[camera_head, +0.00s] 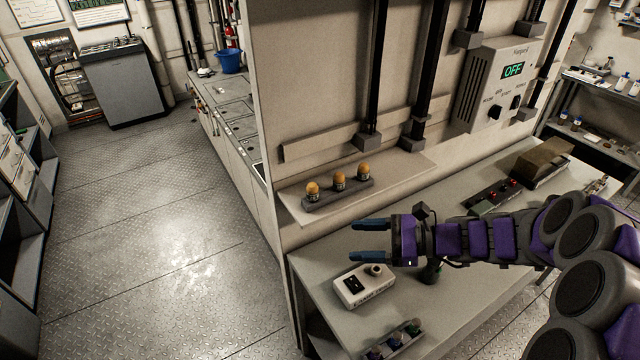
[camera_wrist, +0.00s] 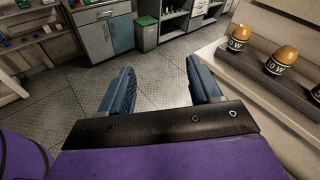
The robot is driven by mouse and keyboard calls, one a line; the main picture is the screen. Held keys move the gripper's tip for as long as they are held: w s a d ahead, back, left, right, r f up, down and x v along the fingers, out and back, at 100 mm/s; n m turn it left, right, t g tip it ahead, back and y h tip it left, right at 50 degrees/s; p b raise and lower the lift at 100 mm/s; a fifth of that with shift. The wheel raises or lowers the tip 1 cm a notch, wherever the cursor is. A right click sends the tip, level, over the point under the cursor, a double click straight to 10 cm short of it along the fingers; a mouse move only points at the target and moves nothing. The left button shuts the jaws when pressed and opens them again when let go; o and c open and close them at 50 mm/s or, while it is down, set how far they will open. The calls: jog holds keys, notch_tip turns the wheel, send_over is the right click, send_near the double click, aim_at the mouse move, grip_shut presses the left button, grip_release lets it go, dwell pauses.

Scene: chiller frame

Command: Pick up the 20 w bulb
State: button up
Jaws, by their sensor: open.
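Three orange-topped bulbs with dark labelled bases stand upright in a row in a grey holder (camera_head: 340,195) on a shelf against the wall: a left bulb (camera_head: 313,190), a middle bulb (camera_head: 339,181) and a right bulb (camera_head: 364,172). In the wrist view they show at the right edge, one bulb (camera_wrist: 238,38), a second bulb (camera_wrist: 281,61) and a third cut off by the frame. The labels are too small to tell for sure which is 20 W. My gripper (camera_head: 356,239) is open and empty, to the right and nearer the camera than the holder, pointing left in the head view.
A white box with a socket (camera_head: 364,286) stands on the bench below my gripper. A holder with coloured items (camera_head: 395,342) is at the bench's front. A grey control box reading OFF (camera_head: 497,84) hangs on the wall. Open floor (camera_head: 150,230) lies left of the bench.

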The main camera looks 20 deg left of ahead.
jog(key=w+a+m+t+y+p, duration=0.1)
jog(key=w+a+m+t+y, duration=0.15)
jog(key=w, duration=0.35)
jog(key=m+t, duration=0.2)
jog(key=m, duration=0.1)
send_near(313, 191)
jog(key=a, duration=0.2)
jog(key=w+a+f, duration=0.1)
jog(key=a, duration=0.3)
jog(key=shift+w+a+f, duration=0.15)
jog(key=shift+w+f, duration=0.15)
jog(key=shift+w, duration=0.05)
jog(key=shift+w+d+r, duration=0.15)
jog(key=shift+d+r, duration=0.1)
jog(key=shift+d, duration=0.25)
jog(key=a, duration=0.4)
jog(key=a+b, duration=0.1)
jog(key=a, duration=0.1)
jog(key=shift+w+a+f, duration=0.3)
jog(key=shift+w+a, duration=0.05)
jog(key=d, duration=0.3)
jog(key=shift+r, duration=0.35)
jog(key=c, duration=0.5)
jog(key=shift+c, duration=0.8)
jog(key=shift+s+a+f, duration=0.1)
jog(key=shift+a, duration=0.55)
jog(key=c, duration=0.4)
